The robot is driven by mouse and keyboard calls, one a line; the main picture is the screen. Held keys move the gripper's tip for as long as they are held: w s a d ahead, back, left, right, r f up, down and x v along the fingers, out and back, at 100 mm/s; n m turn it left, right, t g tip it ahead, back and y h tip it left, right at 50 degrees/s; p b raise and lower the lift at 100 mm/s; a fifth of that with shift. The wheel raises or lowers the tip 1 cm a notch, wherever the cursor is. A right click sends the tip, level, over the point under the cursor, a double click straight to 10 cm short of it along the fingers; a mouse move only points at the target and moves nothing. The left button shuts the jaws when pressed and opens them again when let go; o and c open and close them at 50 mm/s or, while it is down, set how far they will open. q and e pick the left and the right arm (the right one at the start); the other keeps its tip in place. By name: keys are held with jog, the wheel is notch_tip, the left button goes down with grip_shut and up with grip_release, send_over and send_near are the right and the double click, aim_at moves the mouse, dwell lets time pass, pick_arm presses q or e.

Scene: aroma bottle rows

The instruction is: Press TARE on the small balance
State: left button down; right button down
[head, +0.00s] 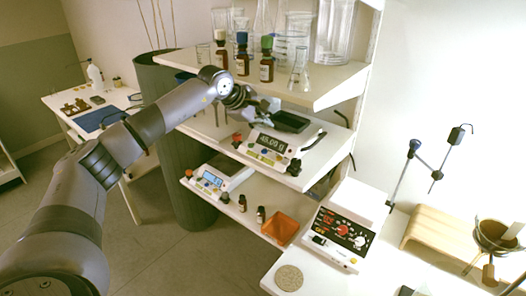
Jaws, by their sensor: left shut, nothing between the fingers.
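A white balance (266,149) with a lit digital display stands on the middle shelf, with a dark tray (291,122) behind its front panel. A second white device with a blue-lit display (212,179) stands on the lower shelf. I cannot tell which is the small balance, and the TARE lettering is too small to read. My left gripper (262,110) is shut and empty. It appears above and behind the display of the middle-shelf balance, near the dark tray; contact cannot be told. My right gripper is not in view.
Brown bottles (242,62) and glassware stand on the top shelf (330,84) close above my left gripper. An orange tray (280,228) and small bottles sit on the lower shelf. A control box with red knobs (343,233) stands at right. A dark green bin (190,205) is behind my arm.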

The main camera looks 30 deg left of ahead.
pick_arm(q)
jog(key=shift+w+d+r, duration=0.1)
jog(key=shift+w+r, duration=0.05)
jog(key=shift+r, duration=0.35)
jog(key=shift+w+d+r, duration=0.1)
jog(key=shift+w+r, duration=0.05)
jog(key=shift+r, duration=0.35)
jog(key=shift+f, duration=0.1)
jog(key=b, duration=0.6)
send_over(264, 151)
jog(key=d, duration=0.2)
notch_tip(264, 151, down, 8)
jog(key=shift+s+a+f, duration=0.1)
jog(key=shift+f, duration=0.1)
jog(key=shift+s+a+f, duration=0.2)
jog(key=shift+a+f, duration=0.05)
jog(key=shift+f, duration=0.2)
jog(key=shift+d, duration=0.1)
